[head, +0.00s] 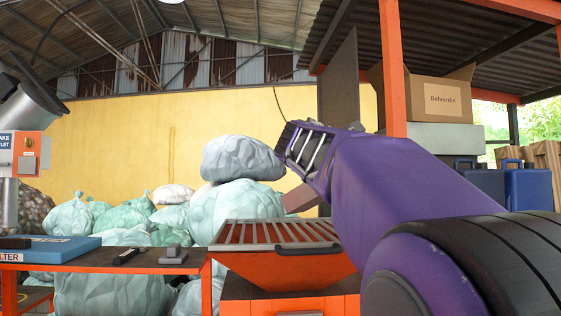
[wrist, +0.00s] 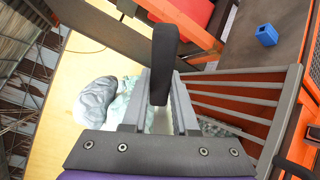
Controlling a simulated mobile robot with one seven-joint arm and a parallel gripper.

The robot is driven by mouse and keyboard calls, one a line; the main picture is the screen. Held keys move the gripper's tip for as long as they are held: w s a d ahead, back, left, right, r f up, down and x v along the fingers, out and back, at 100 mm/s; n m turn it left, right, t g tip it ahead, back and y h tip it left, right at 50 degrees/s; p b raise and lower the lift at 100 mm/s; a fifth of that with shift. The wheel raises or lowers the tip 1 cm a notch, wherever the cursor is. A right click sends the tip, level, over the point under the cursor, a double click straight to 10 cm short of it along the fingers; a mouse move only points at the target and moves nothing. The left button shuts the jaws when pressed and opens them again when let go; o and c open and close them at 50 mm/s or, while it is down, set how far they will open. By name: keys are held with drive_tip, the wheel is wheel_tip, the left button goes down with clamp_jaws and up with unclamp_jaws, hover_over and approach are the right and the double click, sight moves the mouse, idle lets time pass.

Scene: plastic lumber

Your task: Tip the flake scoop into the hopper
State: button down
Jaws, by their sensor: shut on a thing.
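My gripper (head: 297,148) is raised above the hopper in the head view. In the wrist view, its two grey fingers (wrist: 160,100) are closed on a black handle (wrist: 164,62), which I take to be the flake scoop's. The scoop's pan and any flakes in it cannot be made out. The orange hopper (head: 285,268) stands below my gripper, with a slatted grey grate over its top. The grate also shows at the right of the wrist view (wrist: 240,76). A dull reddish block (head: 303,199) shows between gripper and hopper; I cannot tell what it belongs to.
An orange-framed table (head: 130,258) at the left holds a blue panel (head: 48,248), black tools and a grey block. Bulging bags (head: 235,205) are piled behind. An orange post (head: 392,70) stands close by my arm.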

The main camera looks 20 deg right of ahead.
drive_tip(key=shift+w+a+r+p, duration=0.1)
drive_tip(key=shift+w+r+p, duration=0.1)
drive_tip(key=shift+r+p, duration=0.3)
drive_tip(key=shift+w+a+n, duration=0.1)
drive_tip(key=shift+w+n, duration=0.15)
drive_tip(key=shift+n, duration=0.15)
drive_tip(key=shift+w+a+r+n, duration=0.15)
drive_tip(key=shift+w+a+n, duration=0.2)
drive_tip(key=shift+w+n, duration=0.1)
drive_tip(key=shift+w+a+r+n+g, duration=0.25)
drive_tip(key=shift+w+a+r+n, duration=0.2)
drive_tip(key=shift+w, duration=0.25)
drive_tip(key=shift+w+a+r+n+g, duration=0.35)
drive_tip(key=shift+w+a+n, duration=0.1)
drive_tip(key=shift+w+n, duration=0.2)
drive_tip(key=shift+w+a+r+n+g, duration=0.2)
drive_tip(key=shift+w+a+r+n, duration=0.25)
drive_tip(key=shift+w, duration=0.3)
drive_tip(key=shift+f, duration=0.1)
drive_tip(key=shift+s, duration=0.1)
idle(0.3)
